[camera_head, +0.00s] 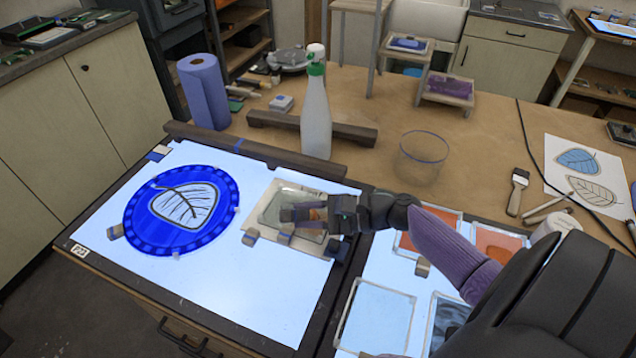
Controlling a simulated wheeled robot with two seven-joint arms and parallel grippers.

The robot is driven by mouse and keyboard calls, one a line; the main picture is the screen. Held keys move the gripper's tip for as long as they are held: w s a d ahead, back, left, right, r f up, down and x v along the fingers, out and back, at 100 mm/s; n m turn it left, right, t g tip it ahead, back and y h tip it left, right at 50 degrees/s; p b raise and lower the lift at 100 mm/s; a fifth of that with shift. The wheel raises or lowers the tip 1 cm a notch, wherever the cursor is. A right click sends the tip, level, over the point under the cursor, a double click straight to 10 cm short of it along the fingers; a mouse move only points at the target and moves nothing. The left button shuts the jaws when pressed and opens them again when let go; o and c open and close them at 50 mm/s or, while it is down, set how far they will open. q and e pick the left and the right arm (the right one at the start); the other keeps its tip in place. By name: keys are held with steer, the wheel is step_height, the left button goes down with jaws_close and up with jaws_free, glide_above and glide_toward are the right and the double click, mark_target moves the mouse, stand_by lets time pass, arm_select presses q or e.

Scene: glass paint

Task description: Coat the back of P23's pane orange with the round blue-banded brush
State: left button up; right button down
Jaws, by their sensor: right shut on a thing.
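My right gripper (300,213) reaches in from the right and is shut low over a small framed board. What it holds is mostly hidden; a bit of orange-brown shows between the fingers, and I take it for the brush. Below it a greyish glass pane (275,203) lies on a pale board with small clamps (251,236). To its left a round blue disc (137,216) bears a pale leaf drawing with dark veins. My left gripper is not in view.
A second lit panel holds orange panes (496,243) and a pale blue pane (379,317). A spray bottle (316,120), blue paper roll (205,92) and clear glass jar (422,158) stand behind. A flat brush (517,190) lies right beside leaf drawings (587,175).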

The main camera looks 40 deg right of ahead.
steer(key=shift+w+a+b, duration=0.75)
steer(key=shift+w+a, duration=1.65)
steer(key=shift+w, duration=1.6)
steer(key=d+b, duration=0.1)
steer(key=w+d+r+b, duration=0.1)
steer(key=d, duration=0.1)
steer(key=w+d, duration=0.1)
steer(key=shift+w+d+r+b, duration=0.15)
steer(key=shift+w+b, duration=0.05)
steer(key=shift+b, duration=0.2)
steer(key=shift+f, duration=0.4)
